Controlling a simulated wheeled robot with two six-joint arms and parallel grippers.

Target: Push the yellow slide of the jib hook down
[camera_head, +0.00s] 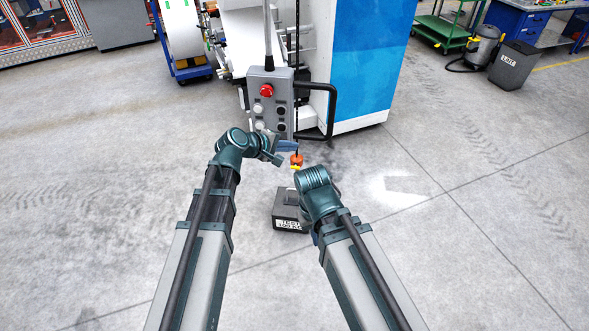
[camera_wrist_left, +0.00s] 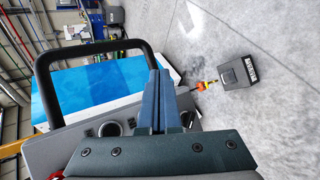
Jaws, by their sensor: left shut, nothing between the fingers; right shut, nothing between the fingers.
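The jib hook (camera_head: 296,159) is a small orange-red block hanging on a dark chain, with its small yellow slide (camera_head: 296,167) at the lower end. In the left wrist view the hook (camera_wrist_left: 201,86) and yellow slide (camera_wrist_left: 212,82) show beyond my fingers, close to the dark test weight (camera_wrist_left: 238,73). My left gripper (camera_head: 294,146) is shut and empty, just above the hook in the head view; its blue fingers (camera_wrist_left: 159,100) are together in the wrist view. My right gripper (camera_head: 334,187) is lower and to the right of the hook, its fingers mostly hidden behind my wrist.
A grey control pendant (camera_head: 270,103) with a red button and black handle (camera_head: 331,108) stands close behind my left gripper. The test weight (camera_head: 288,214) sits on the floor below the hook. A blue-white cabinet (camera_head: 366,58) stands behind.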

